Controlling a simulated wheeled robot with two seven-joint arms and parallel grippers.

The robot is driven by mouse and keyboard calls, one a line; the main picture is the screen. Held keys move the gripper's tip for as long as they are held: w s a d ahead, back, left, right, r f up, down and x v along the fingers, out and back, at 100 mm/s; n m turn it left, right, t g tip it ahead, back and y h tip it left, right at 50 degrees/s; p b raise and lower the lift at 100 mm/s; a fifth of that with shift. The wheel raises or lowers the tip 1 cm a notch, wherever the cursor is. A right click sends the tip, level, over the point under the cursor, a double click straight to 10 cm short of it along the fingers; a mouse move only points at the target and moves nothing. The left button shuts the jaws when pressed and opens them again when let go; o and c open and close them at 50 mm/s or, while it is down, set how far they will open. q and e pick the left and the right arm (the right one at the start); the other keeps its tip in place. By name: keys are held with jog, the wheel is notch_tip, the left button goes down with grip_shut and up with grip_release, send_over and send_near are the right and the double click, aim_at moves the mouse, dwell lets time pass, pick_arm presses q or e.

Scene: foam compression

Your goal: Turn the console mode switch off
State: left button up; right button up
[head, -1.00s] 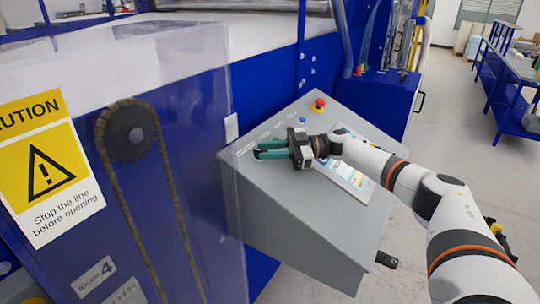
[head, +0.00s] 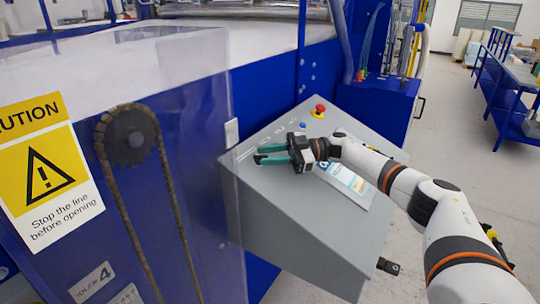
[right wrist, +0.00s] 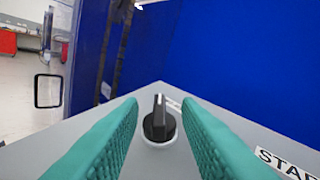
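The grey console (head: 290,215) has a sloped top in the head view. My right gripper (head: 258,155) is over the left part of that top, its green fingers apart and pointing left. In the right wrist view, a black rotary knob (right wrist: 159,122) with a white pointer line on a round pale base shows between the two open fingers of my right gripper (right wrist: 160,106). The pointer line points up in that view. I cannot tell if the fingers touch the knob. A label behind it is partly hidden. My left gripper is not in view.
A red emergency button (head: 319,108) and a blue button (head: 303,125) sit farther up the console. A START label (right wrist: 285,163) is right of the knob. A clear guard panel (head: 215,170) stands just left of the console. A display panel (head: 345,180) lies beside my wrist.

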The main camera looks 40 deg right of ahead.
jog(key=shift+s+d+f, duration=0.15)
jog(key=shift+d, duration=0.3)
jog(key=b+v, duration=0.5)
jog(key=v, duration=0.4)
jog(key=shift+d, duration=0.25)
jog(key=shift+v, duration=0.75)
jog(key=shift+s, duration=0.1)
